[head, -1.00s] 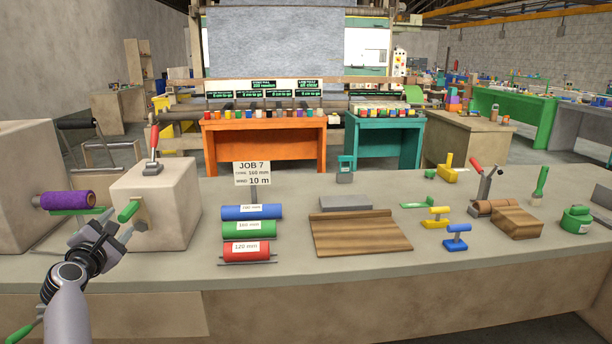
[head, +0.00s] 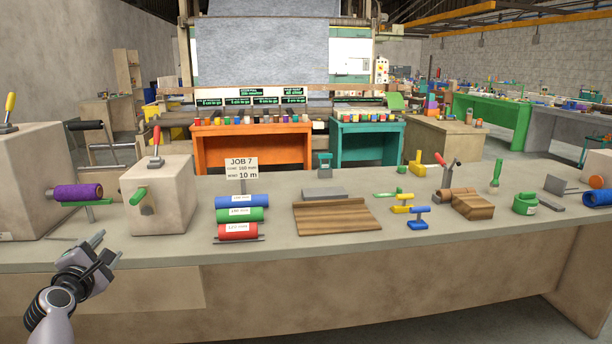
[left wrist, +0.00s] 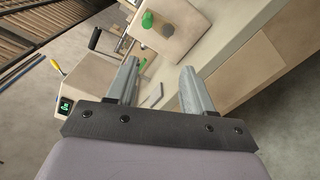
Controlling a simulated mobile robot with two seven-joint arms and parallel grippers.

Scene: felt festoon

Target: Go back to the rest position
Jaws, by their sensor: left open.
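My left gripper (head: 102,249) is at the lower left of the head view, in front of the workbench's front edge. Its jaws are apart and nothing is between them; the left wrist view shows the two fingers (left wrist: 158,85) spread and empty. The nearest thing to it is the beige block machine (head: 165,208) with a green handle (head: 138,196) and a red-tipped lever. The gripper is apart from that handle. My right gripper is not in view.
The workbench (head: 330,248) carries blue, green and red rolls (head: 240,214), a JOB 7 sign (head: 242,167), a brown wooden board (head: 335,217) and small coloured tools. A purple roll (head: 78,193) sits on the left machine. The space before the bench's front edge looks clear.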

